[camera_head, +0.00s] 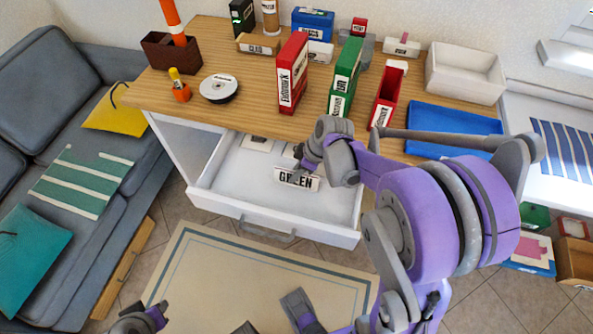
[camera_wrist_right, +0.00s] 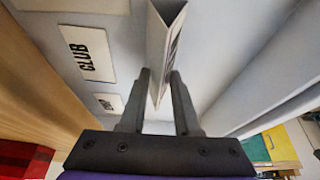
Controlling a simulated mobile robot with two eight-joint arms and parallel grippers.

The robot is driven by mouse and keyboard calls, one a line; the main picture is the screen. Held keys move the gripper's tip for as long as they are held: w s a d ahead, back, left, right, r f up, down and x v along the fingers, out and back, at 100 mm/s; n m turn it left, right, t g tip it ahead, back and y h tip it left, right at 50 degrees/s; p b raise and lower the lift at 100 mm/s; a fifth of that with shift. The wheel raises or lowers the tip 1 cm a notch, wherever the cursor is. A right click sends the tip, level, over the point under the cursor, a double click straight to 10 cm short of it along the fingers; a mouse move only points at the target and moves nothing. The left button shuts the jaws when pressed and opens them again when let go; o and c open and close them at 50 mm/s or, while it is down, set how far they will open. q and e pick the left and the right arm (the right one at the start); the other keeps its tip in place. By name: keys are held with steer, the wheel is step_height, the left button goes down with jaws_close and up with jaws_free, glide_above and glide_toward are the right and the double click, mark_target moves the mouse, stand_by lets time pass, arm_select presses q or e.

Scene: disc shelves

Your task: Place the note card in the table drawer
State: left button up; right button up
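The note card (camera_head: 297,179) is a white folded card with dark lettering that reads GREEN. It is inside the open table drawer (camera_head: 272,216), near its middle. My right gripper (camera_head: 299,172) reaches down into the drawer. In the right wrist view the card (camera_wrist_right: 163,50) stands between the two fingers (camera_wrist_right: 160,100), which seem to touch it on both sides. Whether its lower edge touches the drawer floor is not clear. A grey and purple end of my left arm (camera_head: 140,319) shows at the bottom left; its fingers cannot be made out.
Flat cards lie in the drawer, one reading CLUB (camera_wrist_right: 88,52). A grey sofa (camera_head: 45,75) stands left.

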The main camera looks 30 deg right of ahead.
steer(key=o, duration=0.4)
steer(key=shift+c, duration=0.2)
steer(key=p+v, duration=0.2)
steer(key=v, duration=1)
steer(key=s+a+m+h, duration=0.1)
steer(key=s+a+m, duration=0.1)
steer(key=s+a, duration=0.2)
steer(key=s+a+f+m+t+h, duration=0.1)
steer(key=s+a+m, duration=0.2)
steer(key=a, duration=0.1)
steer(key=s+a+f+m, duration=0.1)
steer(key=s+a+m, duration=0.2)
steer(key=s+a, duration=0.1)
steer(key=shift+s+a+f+t+h, duration=0.15)
steer(key=shift+s+a+t+h, duration=0.15)
steer(key=shift+h, duration=0.1)
